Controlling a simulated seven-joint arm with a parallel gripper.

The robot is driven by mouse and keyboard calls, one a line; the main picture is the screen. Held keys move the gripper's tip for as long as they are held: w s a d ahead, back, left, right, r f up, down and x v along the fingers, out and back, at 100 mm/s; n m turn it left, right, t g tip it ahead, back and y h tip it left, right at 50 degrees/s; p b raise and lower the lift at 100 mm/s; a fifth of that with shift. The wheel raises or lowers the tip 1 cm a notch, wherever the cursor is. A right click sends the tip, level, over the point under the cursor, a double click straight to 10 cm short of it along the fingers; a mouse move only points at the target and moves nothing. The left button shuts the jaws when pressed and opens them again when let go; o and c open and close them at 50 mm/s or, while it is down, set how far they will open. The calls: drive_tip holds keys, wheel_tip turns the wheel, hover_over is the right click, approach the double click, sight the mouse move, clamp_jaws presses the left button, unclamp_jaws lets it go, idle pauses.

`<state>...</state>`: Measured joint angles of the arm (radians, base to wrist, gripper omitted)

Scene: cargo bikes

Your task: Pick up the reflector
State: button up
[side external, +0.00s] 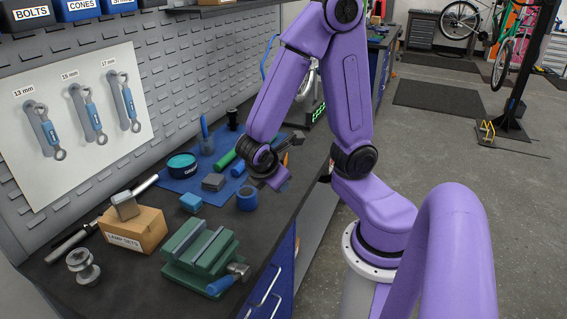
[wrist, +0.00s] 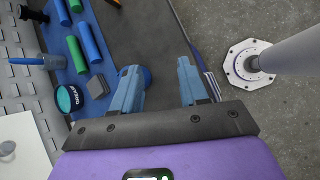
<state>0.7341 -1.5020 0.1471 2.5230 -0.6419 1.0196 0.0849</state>
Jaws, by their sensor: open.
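I cannot pick out the reflector for certain in either view. Small candidates on the bench include a grey block (side external: 213,182) by the blue mat, also in the wrist view (wrist: 97,87), a blue block (side external: 191,202) in front of it, and a grey block (side external: 125,205) on the lamp sets box. My gripper (wrist: 158,85) is open, with blue fingers apart and nothing held between them. In the wrist view a blue round thing is partly hidden behind the left finger.
A green vise (side external: 205,255) and a cardboard lamp sets box (side external: 133,230) stand at the near end of the bench. A teal round tin (side external: 182,165) and several cylinders are on the blue mat (wrist: 50,45). A pegboard wall with wrenches is behind. Open floor lies right.

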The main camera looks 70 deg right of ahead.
drive_tip(key=w+d+f+n+h, duration=0.25)
drive_tip(key=w+d+h, duration=0.2)
drive_tip(key=d, duration=0.25)
drive_tip(key=n+t+h, duration=0.1)
drive_tip(key=n+t, duration=0.1)
drive_tip(key=n, duration=0.2)
approach(282, 160)
drive_tip(key=x, duration=0.9)
drive_tip(key=shift+w+r, duration=0.1)
drive_tip(key=shift+w, duration=0.2)
drive_tip(key=x, duration=0.3)
drive_tip(key=shift+s+d+f, duration=0.25)
drive_tip(key=shift+d+f, duration=0.05)
drive_tip(key=shift+d, duration=0.05)
drive_tip(key=shift+w+d+f, duration=0.15)
drive_tip(key=shift+d+f, duration=0.1)
drive_tip(key=shift+d, duration=0.35)
drive_tip(key=shift+c, duration=0.3)
clamp_jaws()
